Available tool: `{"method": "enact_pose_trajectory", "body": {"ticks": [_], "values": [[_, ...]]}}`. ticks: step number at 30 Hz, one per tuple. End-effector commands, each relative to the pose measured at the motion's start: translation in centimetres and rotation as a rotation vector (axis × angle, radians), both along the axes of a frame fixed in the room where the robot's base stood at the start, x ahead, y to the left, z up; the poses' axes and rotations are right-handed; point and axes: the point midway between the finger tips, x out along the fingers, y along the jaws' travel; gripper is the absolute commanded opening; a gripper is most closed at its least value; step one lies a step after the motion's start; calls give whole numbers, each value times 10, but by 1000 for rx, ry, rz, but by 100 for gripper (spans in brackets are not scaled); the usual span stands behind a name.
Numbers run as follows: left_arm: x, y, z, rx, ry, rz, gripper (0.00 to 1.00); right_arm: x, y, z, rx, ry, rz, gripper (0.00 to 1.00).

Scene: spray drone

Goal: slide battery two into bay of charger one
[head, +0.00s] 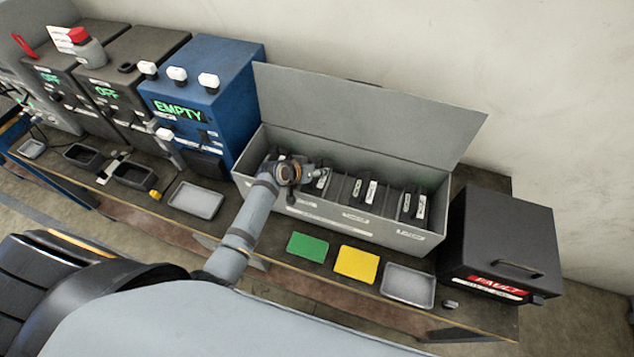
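An open grey metal case (400,240) with its lid raised holds several black batteries with white labels. One pair (364,190) stands near its middle and another (414,205) at its right. The labels are too small to read, so I cannot tell which is battery two. My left gripper (318,175) is over the case's left part, beside a white-labelled piece. Its fingers are small and partly hidden, and any hold is unclear. My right gripper is not in view. A blue unit (185,105) reads EMPTY; two dark units (125,85) (60,80) read OFF. I cannot tell which is charger one.
A black box (500,240) marked FAULT stands at the right. Green (308,246) and yellow (356,264) mats and a grey tray (407,286) lie before the case. Another grey tray (196,200) lies before the blue unit. The wall closes off the back.

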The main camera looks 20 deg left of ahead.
Motion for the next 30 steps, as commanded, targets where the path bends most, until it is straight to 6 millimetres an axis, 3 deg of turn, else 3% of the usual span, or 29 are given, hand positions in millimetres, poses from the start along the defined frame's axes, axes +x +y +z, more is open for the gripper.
{"method": "enact_pose_trajectory", "body": {"ticks": [9, 18, 30], "values": [[4, -2, -4, 0, -1, 0, 40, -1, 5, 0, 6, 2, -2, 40], [3, -1, -4, 0, -1, 0, 0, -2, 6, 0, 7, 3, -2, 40], [7, -2, 2, 0, -13, 1, 0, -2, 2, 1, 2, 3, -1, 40]]}}
